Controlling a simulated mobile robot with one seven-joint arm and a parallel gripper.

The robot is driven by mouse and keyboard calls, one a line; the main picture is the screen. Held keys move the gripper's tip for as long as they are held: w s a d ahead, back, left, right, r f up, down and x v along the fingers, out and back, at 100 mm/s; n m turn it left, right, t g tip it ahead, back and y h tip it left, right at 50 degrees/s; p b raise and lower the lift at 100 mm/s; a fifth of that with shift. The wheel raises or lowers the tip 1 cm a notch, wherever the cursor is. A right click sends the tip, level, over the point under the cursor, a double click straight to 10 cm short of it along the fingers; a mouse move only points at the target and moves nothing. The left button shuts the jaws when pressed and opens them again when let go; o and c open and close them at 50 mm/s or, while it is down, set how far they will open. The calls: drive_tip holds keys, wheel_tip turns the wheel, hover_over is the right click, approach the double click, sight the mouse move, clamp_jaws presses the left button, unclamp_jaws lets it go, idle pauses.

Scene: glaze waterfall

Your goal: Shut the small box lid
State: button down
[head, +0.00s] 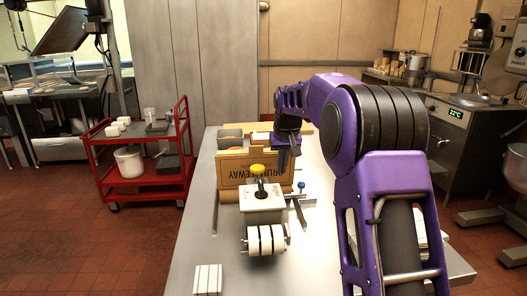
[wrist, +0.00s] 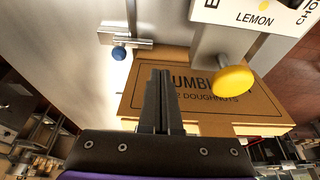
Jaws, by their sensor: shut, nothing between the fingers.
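The small brown cardboard box (head: 232,182) stands on the steel table, with dark lettering on the panel facing the head camera. I cannot tell whether that panel is the lid or the front wall. In the wrist view the lettered panel (wrist: 215,100) reads partly "UMBL" and "DOUGHNUTS". My gripper (head: 283,166) is at the box's right part in the head view. In the wrist view its two fingers (wrist: 161,75) are together, empty, and overlap the panel's left part. I cannot tell whether they touch it. The fingers hide some of the lettering.
A white dispenser with a yellow knob (head: 257,169) stands in front of the box; the knob also shows in the wrist view (wrist: 233,80). A blue knob (wrist: 120,53) is close by. White rollers (head: 265,240) and a white block (head: 208,279) lie nearer.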

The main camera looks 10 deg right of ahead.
drive_tip(key=shift+w+p, duration=2.15)
drive_tip(key=w, duration=0.4)
drive_tip(key=shift+w, duration=0.2)
drive_tip(key=shift+r, duration=2.95)
